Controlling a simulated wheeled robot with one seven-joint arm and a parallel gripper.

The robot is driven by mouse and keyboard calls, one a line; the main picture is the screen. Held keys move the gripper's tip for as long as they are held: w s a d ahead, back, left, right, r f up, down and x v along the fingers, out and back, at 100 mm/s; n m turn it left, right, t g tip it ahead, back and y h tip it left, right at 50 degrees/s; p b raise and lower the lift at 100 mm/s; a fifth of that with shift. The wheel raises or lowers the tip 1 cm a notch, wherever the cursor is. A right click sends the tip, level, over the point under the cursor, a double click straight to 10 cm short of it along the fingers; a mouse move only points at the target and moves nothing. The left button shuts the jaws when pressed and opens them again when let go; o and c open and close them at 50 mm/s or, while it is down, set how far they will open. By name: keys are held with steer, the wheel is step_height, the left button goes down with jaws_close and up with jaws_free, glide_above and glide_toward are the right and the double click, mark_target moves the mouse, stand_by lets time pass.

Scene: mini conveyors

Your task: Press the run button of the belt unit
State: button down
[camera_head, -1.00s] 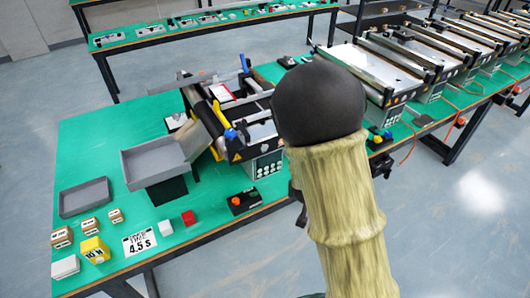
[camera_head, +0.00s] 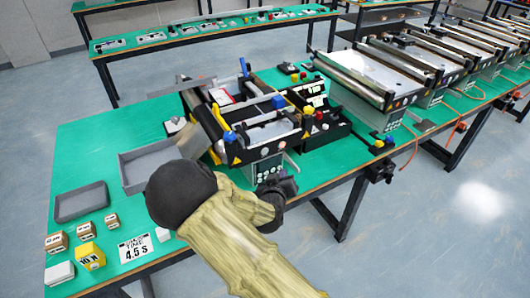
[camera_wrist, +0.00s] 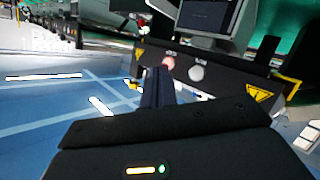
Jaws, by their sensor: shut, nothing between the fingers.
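The belt unit (camera_head: 232,158) stands on the green table, with a dark front panel. In the wrist view its panel (camera_wrist: 225,82) carries a red button (camera_wrist: 168,62) and a whitish button (camera_wrist: 196,73) side by side, with small labels above that are too blurred to read. My gripper (camera_wrist: 157,72) is shut and empty. Its fingers point at the panel and overlap the lower edge of the red button in the picture; I cannot tell whether they touch. In the head view my dark wrist is in front of the unit, and the fingertips are not clear.
A black box with coloured buttons (camera_head: 320,125) stands right of the unit. A grey tray (camera_head: 80,202), small boxes (camera_head: 88,255) and a "4.5 S" card (camera_head: 134,248) are at the left. More conveyors (camera_head: 375,75) line the right. The aisle floor in front is clear.

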mark_target(265, 152)
steer(key=w+a, duration=0.5)
steer(key=w, duration=0.2)
stand_by(0.6)
steer(key=shift+d, duration=0.2)
stand_by(0.8)
steer(key=shift+w+a, duration=0.1)
steer(key=shift+w, duration=0.05)
stand_by(0.5)
steer(key=shift+w+a, duration=0.2)
